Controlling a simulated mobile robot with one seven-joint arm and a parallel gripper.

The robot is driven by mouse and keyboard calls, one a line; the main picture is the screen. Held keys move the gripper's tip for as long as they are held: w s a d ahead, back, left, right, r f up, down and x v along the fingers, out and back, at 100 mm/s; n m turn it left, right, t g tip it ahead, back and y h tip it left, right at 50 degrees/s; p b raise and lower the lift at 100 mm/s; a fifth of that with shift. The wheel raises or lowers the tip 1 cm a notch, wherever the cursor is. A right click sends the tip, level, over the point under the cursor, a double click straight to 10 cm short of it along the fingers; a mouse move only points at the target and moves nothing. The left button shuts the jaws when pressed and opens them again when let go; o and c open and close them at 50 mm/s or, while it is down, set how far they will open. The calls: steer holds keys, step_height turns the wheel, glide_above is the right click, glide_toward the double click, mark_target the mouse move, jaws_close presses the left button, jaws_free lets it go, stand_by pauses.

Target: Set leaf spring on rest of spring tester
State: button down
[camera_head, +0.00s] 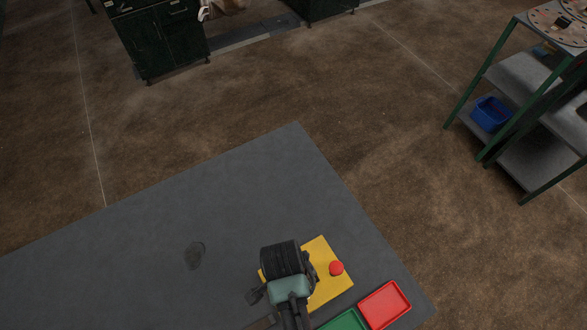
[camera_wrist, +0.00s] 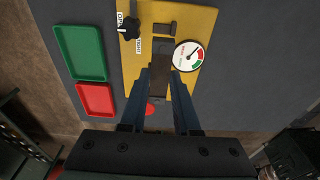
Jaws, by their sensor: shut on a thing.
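My gripper (camera_wrist: 164,82) is shut on the leaf spring (camera_wrist: 161,57), a dark flat bar between the fingers in the wrist view. The bar lies lengthwise over the yellow plate of the spring tester (camera_wrist: 140,75). A dark brown block (camera_wrist: 164,28) stands on the plate just beyond the bar's far end; I cannot tell whether they touch. A round gauge (camera_wrist: 188,56) is right of the bar, a black knob (camera_wrist: 129,27) left of it. A red button (camera_wrist: 151,109) is partly hidden by a finger. In the head view my arm covers much of the tester (camera_head: 328,285).
The tester is on a grey table (camera_head: 200,220). A green tray (camera_wrist: 81,52) and a red tray (camera_wrist: 95,99) lie beside it. A dark round mark or object (camera_head: 194,255) is on the otherwise clear table. A shelf rack with a blue bin (camera_head: 490,114) stands apart on the right.

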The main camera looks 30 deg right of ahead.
steer(key=shift+f+b, duration=2.2)
steer(key=shift+b, duration=0.05)
steer(key=shift+f+b, duration=0.75)
steer(key=shift+f, duration=0.45)
steer(key=shift+p, duration=0.3)
steer(key=c, duration=0.6)
jaws_free()
steer(key=shift+o, duration=0.2)
